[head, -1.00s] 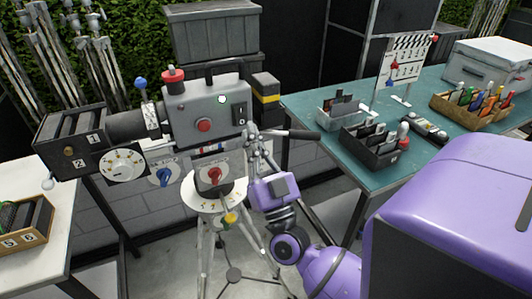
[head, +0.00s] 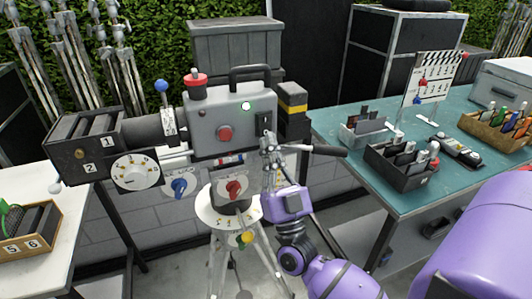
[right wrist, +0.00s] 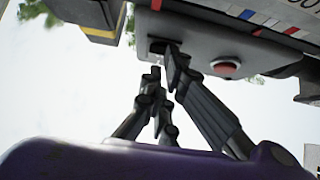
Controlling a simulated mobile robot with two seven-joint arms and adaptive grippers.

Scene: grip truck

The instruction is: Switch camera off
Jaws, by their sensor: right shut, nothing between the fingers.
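A black switch (head: 263,121) sits at the right end of that side. My right gripper (head: 267,138) is shut and empty, with its fingertips just below the switch. In the right wrist view my right gripper's fingertips (right wrist: 165,60) are close to the dark switch (right wrist: 156,46) and partly cover it. I cannot tell whether they touch. My left gripper is not in view.
A pan handle (head: 318,150) sticks out to the right, close to my right gripper. A teal table (head: 400,190) with boxes and a clapperboard (head: 430,85) stands at the right. A white table (head: 60,265) with a wooden box is at the left.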

